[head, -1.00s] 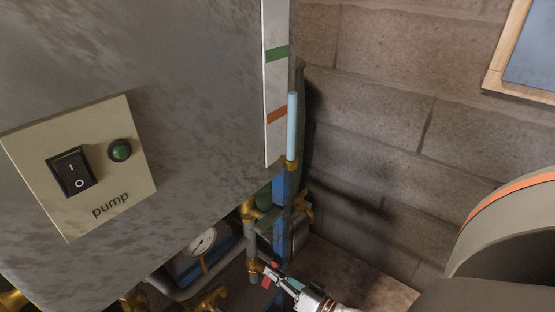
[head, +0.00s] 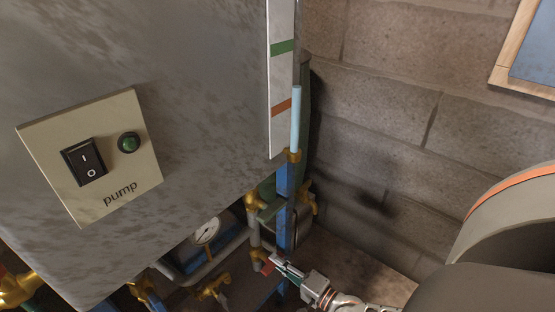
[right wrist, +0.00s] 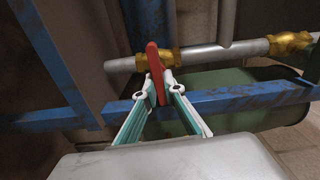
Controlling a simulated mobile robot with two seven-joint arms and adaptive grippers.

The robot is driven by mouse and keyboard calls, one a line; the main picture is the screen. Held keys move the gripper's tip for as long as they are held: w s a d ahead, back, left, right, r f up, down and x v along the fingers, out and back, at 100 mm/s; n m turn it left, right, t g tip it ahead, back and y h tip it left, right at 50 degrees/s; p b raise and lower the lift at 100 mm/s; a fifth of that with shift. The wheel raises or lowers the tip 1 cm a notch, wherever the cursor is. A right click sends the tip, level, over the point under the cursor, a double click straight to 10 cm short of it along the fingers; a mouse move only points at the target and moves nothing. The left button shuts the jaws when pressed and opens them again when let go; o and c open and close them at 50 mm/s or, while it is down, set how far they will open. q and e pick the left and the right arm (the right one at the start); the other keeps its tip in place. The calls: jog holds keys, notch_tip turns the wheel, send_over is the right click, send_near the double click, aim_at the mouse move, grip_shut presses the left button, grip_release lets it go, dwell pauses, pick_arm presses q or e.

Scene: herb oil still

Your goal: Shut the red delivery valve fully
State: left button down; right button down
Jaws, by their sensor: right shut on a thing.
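The red delivery valve's lever (right wrist: 154,72) stands upright in the right wrist view, crosswise to the grey pipe (right wrist: 210,56). Its brass body (right wrist: 172,59) sits behind the lever. In the head view a small part of the red lever (head: 267,266) shows beside the brass fittings below the tank. My right gripper (head: 277,263) reaches it from the lower right. In the right wrist view its fingertips (right wrist: 154,92) are shut on the lower part of the lever. My left gripper is not in view.
A blue frame rail (right wrist: 235,97) runs close behind the fingers, with a green vessel (right wrist: 240,112) beyond it. The tank with its pump switch panel (head: 92,158) fills the upper left. Brass valves (head: 212,287) and a gauge (head: 207,231) crowd below it. A block wall (head: 390,110) stands right.

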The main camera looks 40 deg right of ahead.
jog(key=shift+f+m, duration=0.15)
jog(key=shift+m, duration=0.45)
jog(key=c, duration=2.1)
grip_release()
jog(key=shift+c, duration=0.2)
jog(key=s, duration=1.2)
jog(key=shift+d, duration=0.45)
